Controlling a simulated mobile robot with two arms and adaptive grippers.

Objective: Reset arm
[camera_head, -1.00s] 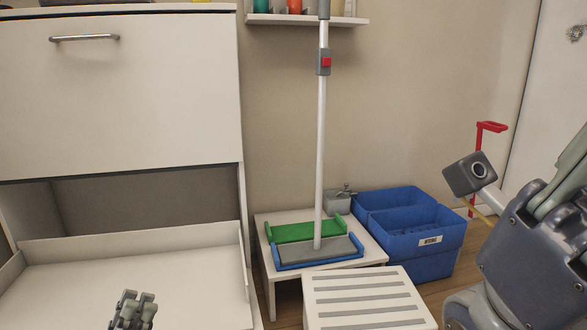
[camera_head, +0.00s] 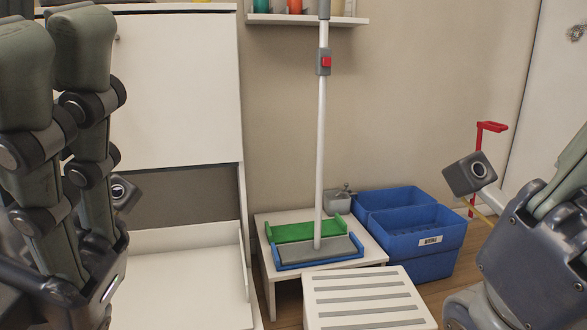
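My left gripper (camera_head: 55,70) stands large and close at the left edge. Its two grey-green fingers point up with no object visible between them, and they look parallel and apart. It is in the air in front of the white cabinet (camera_head: 180,100). My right gripper (camera_head: 572,170) shows only in part at the right edge. Its fingers run out of view, so their opening is hidden.
A white-handled mop (camera_head: 320,150) stands on a low white table (camera_head: 374,246) with green (camera_head: 300,231) and blue trays. Blue bins (camera_head: 425,238) stand to the right. A striped white step stool (camera_head: 365,298) is in front. A wall shelf (camera_head: 310,20) is above.

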